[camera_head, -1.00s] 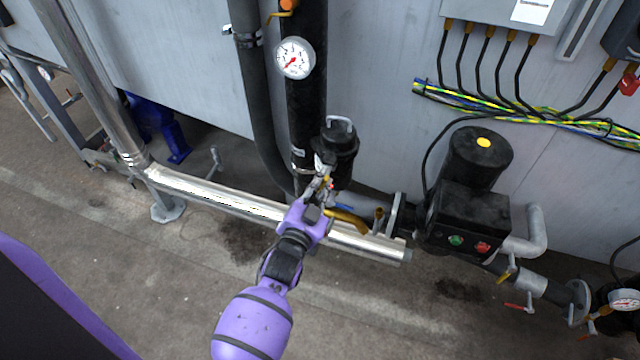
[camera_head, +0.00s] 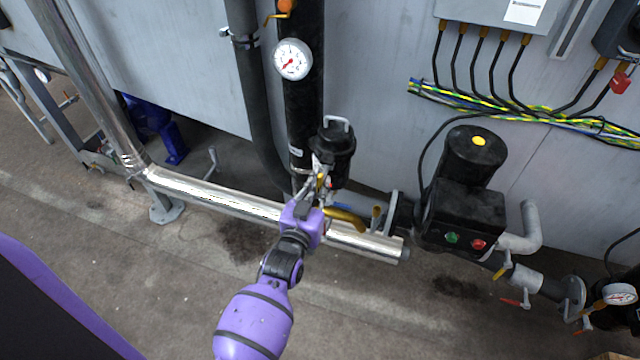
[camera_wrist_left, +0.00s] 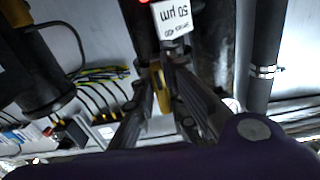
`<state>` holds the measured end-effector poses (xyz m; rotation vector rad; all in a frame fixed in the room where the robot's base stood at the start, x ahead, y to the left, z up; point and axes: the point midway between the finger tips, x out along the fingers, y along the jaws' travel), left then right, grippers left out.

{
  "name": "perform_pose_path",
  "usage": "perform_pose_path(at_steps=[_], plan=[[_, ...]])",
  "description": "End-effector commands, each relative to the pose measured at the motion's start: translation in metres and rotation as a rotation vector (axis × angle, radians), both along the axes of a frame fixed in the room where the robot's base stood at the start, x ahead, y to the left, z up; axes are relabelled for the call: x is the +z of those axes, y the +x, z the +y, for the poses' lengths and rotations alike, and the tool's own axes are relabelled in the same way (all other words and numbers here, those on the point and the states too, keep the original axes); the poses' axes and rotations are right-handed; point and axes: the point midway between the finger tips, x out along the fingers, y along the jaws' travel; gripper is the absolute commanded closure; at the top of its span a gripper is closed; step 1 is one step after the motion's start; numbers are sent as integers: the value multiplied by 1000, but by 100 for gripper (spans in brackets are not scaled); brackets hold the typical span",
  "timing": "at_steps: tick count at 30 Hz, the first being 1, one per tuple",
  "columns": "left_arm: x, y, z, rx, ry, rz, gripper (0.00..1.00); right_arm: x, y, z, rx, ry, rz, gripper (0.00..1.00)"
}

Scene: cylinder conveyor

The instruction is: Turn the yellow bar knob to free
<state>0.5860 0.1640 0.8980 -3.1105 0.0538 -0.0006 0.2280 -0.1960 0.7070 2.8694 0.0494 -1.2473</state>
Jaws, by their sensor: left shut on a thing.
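The yellow bar knob (camera_wrist_left: 157,88) shows between the two fingers of my left gripper (camera_wrist_left: 163,72) in the left wrist view. The fingers are shut on it. In the head view my purple left gripper (camera_head: 320,188) reaches the fittings below the black filter housing (camera_head: 333,150). A small bit of yellow, likely the knob (camera_head: 320,181), shows at the fingertips there. The fingers hide most of the knob, and its pointing direction is hard to tell. A white tag reading 50 µm (camera_wrist_left: 174,18) hangs just beyond the fingertips. My right gripper is not in view.
A silver pipe (camera_head: 215,199) runs behind and below my left gripper. A yellow lever (camera_head: 345,217) sits close on its right. A black motor unit (camera_head: 465,215) with green and red buttons stands further right. A pressure gauge (camera_head: 292,60) is above. The floor in front is open.

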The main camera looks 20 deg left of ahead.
Motion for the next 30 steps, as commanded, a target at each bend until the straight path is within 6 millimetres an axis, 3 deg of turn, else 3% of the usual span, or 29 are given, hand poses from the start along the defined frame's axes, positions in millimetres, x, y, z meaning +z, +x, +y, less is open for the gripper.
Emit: perform_pose_path(at_steps=[5,6,10,22,30], plan=[[2,0,2,2,2,-4,100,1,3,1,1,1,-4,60],[2,0,2,2,2,-4,88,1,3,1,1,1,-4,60],[2,0,1,2,3,-4,70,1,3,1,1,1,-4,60],[0,-6,1,1,3,0,70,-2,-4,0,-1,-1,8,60],[-1,-57,3,1,3,2,70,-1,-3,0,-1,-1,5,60]])
